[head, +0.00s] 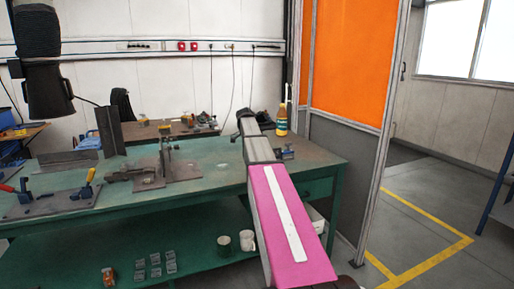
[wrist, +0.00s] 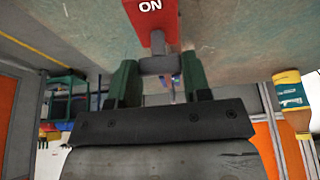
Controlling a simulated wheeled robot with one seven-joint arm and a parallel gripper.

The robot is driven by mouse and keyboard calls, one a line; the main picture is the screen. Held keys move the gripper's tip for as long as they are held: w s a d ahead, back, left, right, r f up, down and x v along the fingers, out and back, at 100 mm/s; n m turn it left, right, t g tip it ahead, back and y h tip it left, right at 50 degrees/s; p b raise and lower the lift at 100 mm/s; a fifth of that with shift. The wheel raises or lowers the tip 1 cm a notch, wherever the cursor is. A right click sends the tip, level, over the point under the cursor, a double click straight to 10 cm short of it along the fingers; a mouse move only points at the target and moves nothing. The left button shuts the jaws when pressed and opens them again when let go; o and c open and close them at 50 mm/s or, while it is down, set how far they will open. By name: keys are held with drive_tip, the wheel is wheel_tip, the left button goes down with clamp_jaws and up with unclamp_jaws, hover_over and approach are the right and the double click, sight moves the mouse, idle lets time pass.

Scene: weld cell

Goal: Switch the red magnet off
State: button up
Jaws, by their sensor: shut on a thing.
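The red magnet (wrist: 152,18) shows at the top of the wrist view, on the worn green tabletop, with the word ON readable on its face. A grey knob (wrist: 158,64) sticks out from its near end. My gripper (wrist: 157,74) has its two green fingers on either side of this knob and is shut on it. The contact faces are partly hidden by the fingers. In the head view my arm reaches over the right part of the green bench (head: 212,185), and I cannot make out the magnet there.
A yellow bottle with a teal label (head: 282,121) stands near the bench's far right; it also shows in the wrist view (wrist: 290,95). A fixture plate with a clamp (head: 167,168) and a plate with clamps (head: 50,200) lie left of my arm. An orange screen (head: 352,60) stands behind right.

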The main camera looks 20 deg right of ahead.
idle(0.3)
drive_tip(key=o, duration=0.9)
drive_tip(key=v, duration=1.1)
drive_tip(key=shift+s, duration=0.1)
